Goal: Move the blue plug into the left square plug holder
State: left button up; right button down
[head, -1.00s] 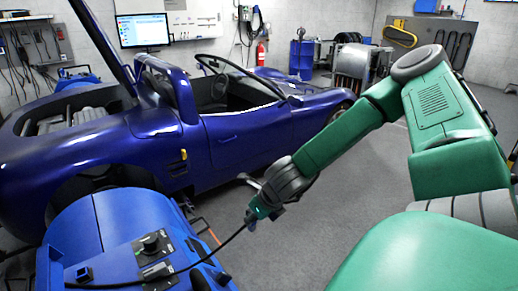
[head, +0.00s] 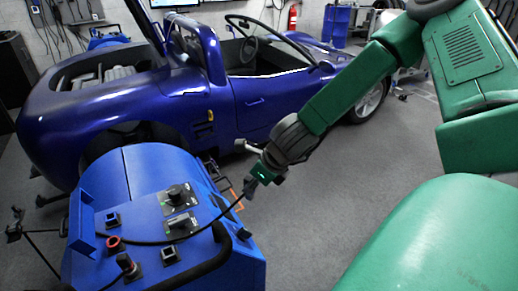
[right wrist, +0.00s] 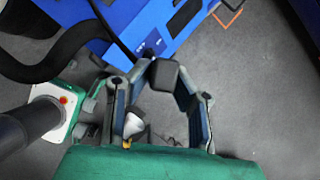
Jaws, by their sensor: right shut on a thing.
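My right gripper (head: 264,174) is above the floor, to the right of the blue dynamometer housing. It is shut on a small dark bluish plug (head: 250,187) with a black cable (head: 210,219) running from it to the panel. In the right wrist view, a dark block (right wrist: 164,76) shows at the fingertips; its blue colour is not clear there. A second square holder (head: 170,254) is lower right on the panel. My left gripper is not in view.
The blue housing (head: 140,180) carries a black knob (head: 177,193), a switch plate (head: 181,225), a red ring connector (head: 115,243) and a black-and-red plug (head: 128,265). A thick black bar (head: 205,262) runs along its front. A blue car (head: 150,105) stands behind.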

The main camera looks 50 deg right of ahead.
jog(key=shift+w+a+n+g+y+p, duration=0.2)
jog(key=shift+w+a+n+y, duration=0.55)
jog(key=shift+a, duration=1.1)
jog(key=shift+w+a+n+g+y+p, duration=0.1)
jog(key=shift+w+a+n+g, duration=0.25)
jog(key=shift+a+n, duration=1.2)
jog(key=shift+w+a+n+g+y+p, duration=0.15)
jog(key=shift+w+a+n+y, duration=0.4)
jog(key=shift+a, duration=1.6)
jog(key=shift+w+a+n+g+y+p, duration=0.5)
jog(key=shift+w+a+n, duration=0.85)
jog(key=shift+a, duration=1.5)
jog(key=shift+w+a+n+g+y+p, duration=0.2)
jog(key=shift+w+a+n+g, duration=0.6)
jog(key=shift+a+n, duration=1.5)
jog(key=shift+m, duration=0.6)
jog(key=shift+a+f+b, duration=0.2)
jog(key=shift+f+b, duration=0.4)
jog(key=shift+f, duration=0.55)
jog(key=shift+a+f+b, duration=0.2)
jog(key=shift+f+b, duration=0.4)
jog(key=shift+f, duration=0.5)
jog(key=shift+a+f+b, duration=0.2)
jog(key=shift+f+b, duration=0.4)
jog(key=shift+f, duration=0.55)
jog(key=shift+p, duration=0.55)
